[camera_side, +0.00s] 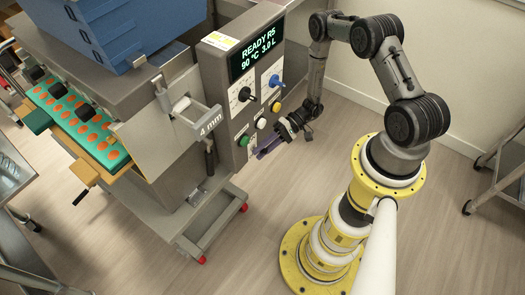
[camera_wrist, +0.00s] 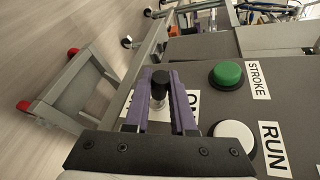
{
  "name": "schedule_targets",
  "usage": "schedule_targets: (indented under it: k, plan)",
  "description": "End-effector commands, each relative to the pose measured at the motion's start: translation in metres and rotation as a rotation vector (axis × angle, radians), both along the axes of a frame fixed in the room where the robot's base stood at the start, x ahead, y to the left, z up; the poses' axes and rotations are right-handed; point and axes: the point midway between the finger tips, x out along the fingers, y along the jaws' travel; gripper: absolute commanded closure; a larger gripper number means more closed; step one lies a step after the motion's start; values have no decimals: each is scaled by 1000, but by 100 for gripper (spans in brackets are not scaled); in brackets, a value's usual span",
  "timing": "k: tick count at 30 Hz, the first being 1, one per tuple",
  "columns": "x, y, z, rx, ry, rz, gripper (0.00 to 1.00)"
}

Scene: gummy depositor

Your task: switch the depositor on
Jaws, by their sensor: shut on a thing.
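The depositor (camera_side: 236,118) stands at the left in the side view, its grey control panel facing my arm. Its display (camera_side: 256,53) reads "READY R5, 90 °C 3.0 L". My gripper (camera_side: 262,151) is at the lower part of the panel. In the wrist view, its purple fingers (camera_wrist: 161,80) are shut on a black-capped switch (camera_wrist: 161,92) with a silvery base. One finger is on each side of the cap. A label by the switch is partly hidden behind the fingers. In the side view the switch is hidden by my gripper.
A green button (camera_wrist: 227,75) labelled STROKE and a white button (camera_wrist: 234,134) labelled RUN sit close to my fingers. Black (camera_side: 246,94) and blue (camera_side: 276,81) knobs are higher on the panel. A green mould tray (camera_side: 75,125) with orange gummies lies at the left.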

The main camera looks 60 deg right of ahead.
Motion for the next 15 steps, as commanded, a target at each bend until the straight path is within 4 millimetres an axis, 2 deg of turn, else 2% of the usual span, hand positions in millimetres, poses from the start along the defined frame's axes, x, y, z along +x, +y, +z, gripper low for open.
schedule_targets:
  k: [15]
  plan:
    - [1, -1, 2, 0, 63, 0, 100]
